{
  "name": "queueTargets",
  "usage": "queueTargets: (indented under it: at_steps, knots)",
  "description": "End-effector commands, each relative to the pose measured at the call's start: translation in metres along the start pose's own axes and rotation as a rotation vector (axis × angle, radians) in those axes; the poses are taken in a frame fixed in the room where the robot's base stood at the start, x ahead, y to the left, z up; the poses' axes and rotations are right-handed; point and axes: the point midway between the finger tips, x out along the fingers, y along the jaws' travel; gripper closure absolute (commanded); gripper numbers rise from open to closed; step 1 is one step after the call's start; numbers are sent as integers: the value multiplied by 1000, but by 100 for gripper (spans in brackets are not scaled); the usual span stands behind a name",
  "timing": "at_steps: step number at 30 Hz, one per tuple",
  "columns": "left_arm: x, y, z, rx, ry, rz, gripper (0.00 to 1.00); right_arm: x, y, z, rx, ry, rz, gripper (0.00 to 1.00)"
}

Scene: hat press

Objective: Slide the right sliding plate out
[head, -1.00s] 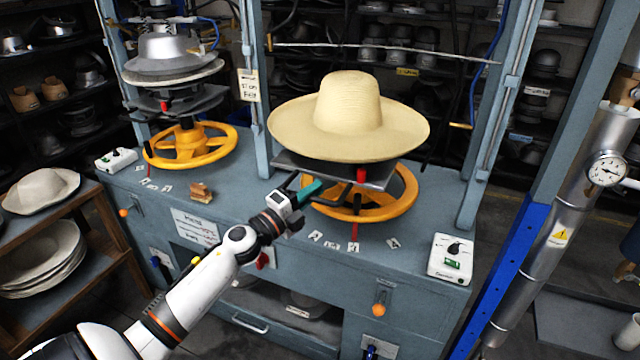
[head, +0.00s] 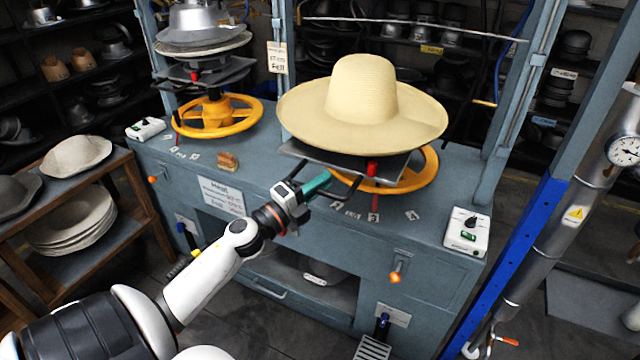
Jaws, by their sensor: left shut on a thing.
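The right sliding plate (head: 302,150) is a dark flat plate at the right press station, under a wide-brimmed straw hat (head: 362,105). A red tab (head: 372,168) shows at its front edge. My left gripper (head: 318,184), with a teal part at its fingers, is at the plate's front left side, below the hat brim. It is shut on the plate; the exact contact is hard to see. The hat hides most of the plate's top. My right gripper is not in view.
Yellow handwheels stand under the right (head: 418,172) and left (head: 240,122) stations. A white control box (head: 467,232) sits at the bench's right corner. Blue-grey posts flank the stations. A wooden shelf (head: 125,165) with felt hats stands at left. The floor before the bench is partly open.

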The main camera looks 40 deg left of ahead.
Motion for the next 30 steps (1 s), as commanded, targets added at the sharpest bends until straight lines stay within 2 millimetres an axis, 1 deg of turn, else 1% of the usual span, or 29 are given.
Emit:
queueTargets:
  at_steps: [2, 3, 5, 6, 7, 15, 19, 23, 30]
  knots:
    - [-1, -3, 2, -3, -2, -6, 100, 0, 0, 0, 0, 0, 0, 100]
    - [-1, -4, 2, -3, -2, -6, 84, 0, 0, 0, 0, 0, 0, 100]
    - [-1, -4, 2, -3, -2, -6, 74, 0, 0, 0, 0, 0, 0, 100]
    - [-1, -3, 2, -3, -2, -6, 68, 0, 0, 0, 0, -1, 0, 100]
    - [-1, -3, 1, -3, -2, -6, 66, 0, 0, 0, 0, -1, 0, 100]
    - [-1, -2, 1, -2, -1, -4, 66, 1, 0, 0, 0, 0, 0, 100]
    - [-11, -4, 1, -1, -1, -5, 66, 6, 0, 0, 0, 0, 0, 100]
    - [-33, -7, 2, -2, 0, -7, 66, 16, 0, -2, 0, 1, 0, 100]
    - [-85, -7, 2, -2, 1, -7, 66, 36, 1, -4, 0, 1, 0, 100]
